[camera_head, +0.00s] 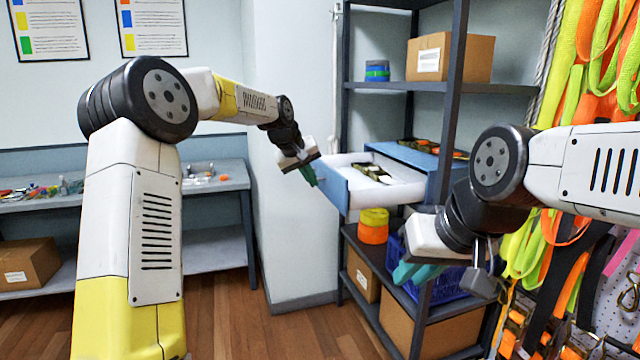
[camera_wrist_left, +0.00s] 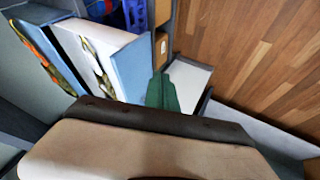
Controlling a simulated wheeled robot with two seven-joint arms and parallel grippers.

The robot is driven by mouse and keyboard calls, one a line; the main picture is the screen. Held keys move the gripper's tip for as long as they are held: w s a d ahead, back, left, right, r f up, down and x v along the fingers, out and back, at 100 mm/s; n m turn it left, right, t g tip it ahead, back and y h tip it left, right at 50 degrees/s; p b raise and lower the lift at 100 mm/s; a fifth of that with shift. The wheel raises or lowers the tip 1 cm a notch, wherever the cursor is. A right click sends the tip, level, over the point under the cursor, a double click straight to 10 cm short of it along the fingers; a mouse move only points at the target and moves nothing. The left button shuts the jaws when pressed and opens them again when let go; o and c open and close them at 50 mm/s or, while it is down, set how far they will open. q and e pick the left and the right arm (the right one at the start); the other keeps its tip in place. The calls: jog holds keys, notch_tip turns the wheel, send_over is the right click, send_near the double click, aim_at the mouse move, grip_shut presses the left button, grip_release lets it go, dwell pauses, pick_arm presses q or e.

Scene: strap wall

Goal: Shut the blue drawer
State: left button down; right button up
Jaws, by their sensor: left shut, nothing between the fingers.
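The blue drawer (camera_head: 332,184) is pulled out of its blue cabinet (camera_head: 420,160) on the shelf rack, with its white inside and some dark and yellowish items showing. In the left wrist view the drawer's blue front (camera_wrist_left: 130,68) is at upper middle. My left gripper (camera_head: 308,174) is shut and empty, at the left side of the drawer front; its green fingertips (camera_wrist_left: 162,92) show just beside the front in the left wrist view. I cannot tell whether they touch it. My right gripper (camera_head: 418,272) is low in front of the rack; its teal fingers are partly seen.
The grey shelf rack (camera_head: 455,90) carries a cardboard box (camera_head: 450,57), yellow and orange rolls (camera_head: 373,226) below the drawer, and a blue crate (camera_head: 440,270). Straps (camera_head: 590,60) hang at right. A workbench (camera_head: 215,180) stands at left. A pale wall column (camera_head: 290,230) is behind my left gripper.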

pick_arm(q)
send_near(339, 203)
notch_tip(339, 203, down, 4)
jog(key=w+a, duration=0.1)
jog(key=a, duration=0.1)
jog(key=shift+w+d, duration=0.35)
jog(key=shift+d, duration=0.5)
jog(key=shift+w+d, duration=0.35)
jog(key=shift+d, duration=0.55)
